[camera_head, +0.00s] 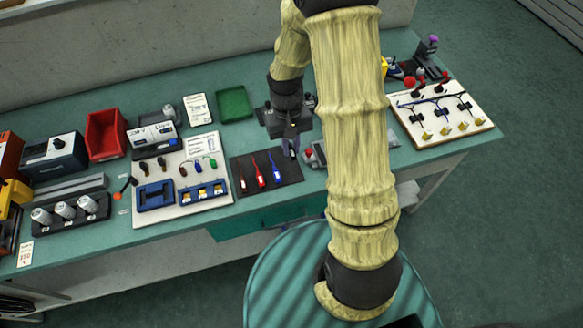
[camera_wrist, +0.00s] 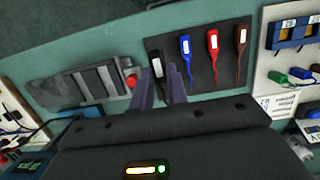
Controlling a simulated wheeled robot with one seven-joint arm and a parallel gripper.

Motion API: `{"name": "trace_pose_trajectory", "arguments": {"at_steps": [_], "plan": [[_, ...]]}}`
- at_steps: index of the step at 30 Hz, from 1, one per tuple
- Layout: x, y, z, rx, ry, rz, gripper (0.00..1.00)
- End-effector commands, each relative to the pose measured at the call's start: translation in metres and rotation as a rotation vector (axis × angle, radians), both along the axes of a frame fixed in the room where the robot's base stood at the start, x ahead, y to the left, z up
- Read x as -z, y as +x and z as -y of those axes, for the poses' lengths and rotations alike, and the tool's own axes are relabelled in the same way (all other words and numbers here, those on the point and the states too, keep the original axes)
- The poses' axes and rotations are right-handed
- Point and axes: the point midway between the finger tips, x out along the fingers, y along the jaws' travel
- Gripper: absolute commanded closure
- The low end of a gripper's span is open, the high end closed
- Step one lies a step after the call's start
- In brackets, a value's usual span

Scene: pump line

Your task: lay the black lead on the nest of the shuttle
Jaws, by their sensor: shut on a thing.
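The black lead (camera_wrist: 158,68), with a white label, is between the two fingers of my gripper (camera_wrist: 161,90) in the wrist view. The gripper is shut on it, at the end of the dark mat (camera_wrist: 200,75). In the head view my gripper (camera_head: 291,136) is over the right part of the mat, with the black lead (camera_head: 292,154) at its tips. I cannot tell whether the lead touches the mat. A grey slotted block (camera_wrist: 92,82) with a red knob, probably the shuttle with its nest, lies beside the mat. My arm hides much of it in the head view (camera_head: 319,152).
Blue (camera_wrist: 185,44), red (camera_wrist: 212,41) and brown (camera_wrist: 240,37) leads lie in a row on the mat. A white board (camera_head: 185,200) with blue holders is left of the mat. A green tray (camera_head: 234,104) stands behind. Another board (camera_head: 440,134) with cables is at right.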

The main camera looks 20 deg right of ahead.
Motion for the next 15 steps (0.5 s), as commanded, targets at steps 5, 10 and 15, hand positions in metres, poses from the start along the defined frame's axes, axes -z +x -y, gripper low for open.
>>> {"name": "trace_pose_trajectory", "arguments": {"at_steps": [5, 10, 15], "plan": [[0.033, -0.001, 0.002, 0.006, 0.001, -0.006, 1.0], [0.049, 0.0, 0.003, 0.006, 0.0, -0.002, 1.0], [0.049, 0.0, 0.001, 0.002, 0.0, 0.0, 1.0]]}}
